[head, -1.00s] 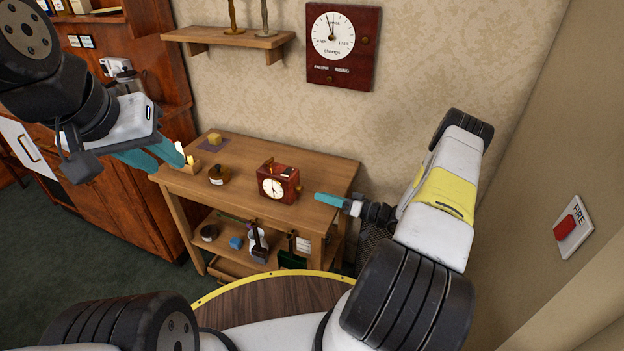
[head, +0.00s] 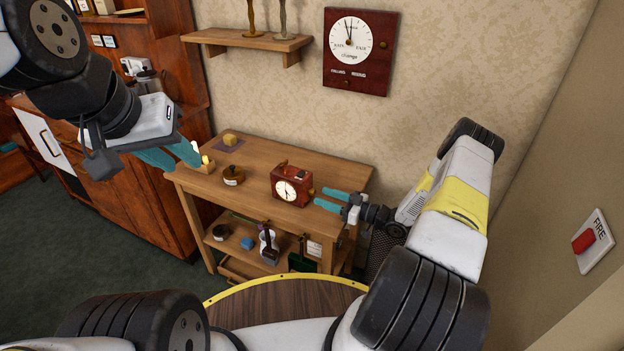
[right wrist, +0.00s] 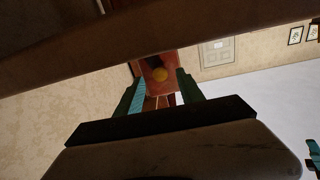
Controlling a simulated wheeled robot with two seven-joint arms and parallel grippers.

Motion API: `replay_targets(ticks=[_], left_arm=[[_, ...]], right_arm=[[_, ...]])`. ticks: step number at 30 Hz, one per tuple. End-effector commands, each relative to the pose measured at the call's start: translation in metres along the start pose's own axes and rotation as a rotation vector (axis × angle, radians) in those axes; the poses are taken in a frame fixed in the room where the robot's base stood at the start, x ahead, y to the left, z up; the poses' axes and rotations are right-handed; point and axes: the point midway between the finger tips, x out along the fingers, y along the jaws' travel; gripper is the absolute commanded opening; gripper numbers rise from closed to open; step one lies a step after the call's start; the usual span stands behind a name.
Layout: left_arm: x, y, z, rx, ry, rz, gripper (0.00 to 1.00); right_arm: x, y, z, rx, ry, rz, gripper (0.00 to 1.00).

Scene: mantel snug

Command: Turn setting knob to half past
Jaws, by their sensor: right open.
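A small red-brown clock (head: 285,190) with a white dial stands on the wooden table. In the head view the knob (head: 311,190) is tiny at the clock's right side. My right gripper (head: 323,198) is open, just right of the clock, with its two teal fingers apart. I cannot tell whether they touch the knob. My left gripper (head: 188,163) is open and empty, over the table's left end.
A round wooden pot (head: 233,176) and a small yellow block (head: 230,140) stand left of the clock. A red fire switch (head: 584,241) is on the right wall. Several items fill the lower shelf.

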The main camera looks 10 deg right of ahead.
Motion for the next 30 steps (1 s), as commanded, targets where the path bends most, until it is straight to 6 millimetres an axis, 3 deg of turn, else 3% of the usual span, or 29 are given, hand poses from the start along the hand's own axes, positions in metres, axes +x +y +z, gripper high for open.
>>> replay_targets(ticks=[6, 16, 23, 30], left_arm=[[0.0, 0.0, 0.0, 0.0, 0.0, 0.0, 0.31], [0.0, 0.0, 0.0, 0.0, 0.0, 0.0, 0.31], [0.0, 0.0, 0.0, 0.0, 0.0, 0.0, 0.31], [0.0, 0.0, 0.0, 0.0, 0.0, 0.0, 0.31]], right_arm=[[0.025, 0.0, 0.0, 0.001, 0.0, 0.0, 0.45], [0.028, 0.0, 0.0, 0.002, -0.001, 0.001, 0.45], [0.028, 0.0, 0.0, 0.002, -0.001, 0.001, 0.0], [0.028, 0.0, 0.0, 0.053, 0.0, 0.001, 0.0]])
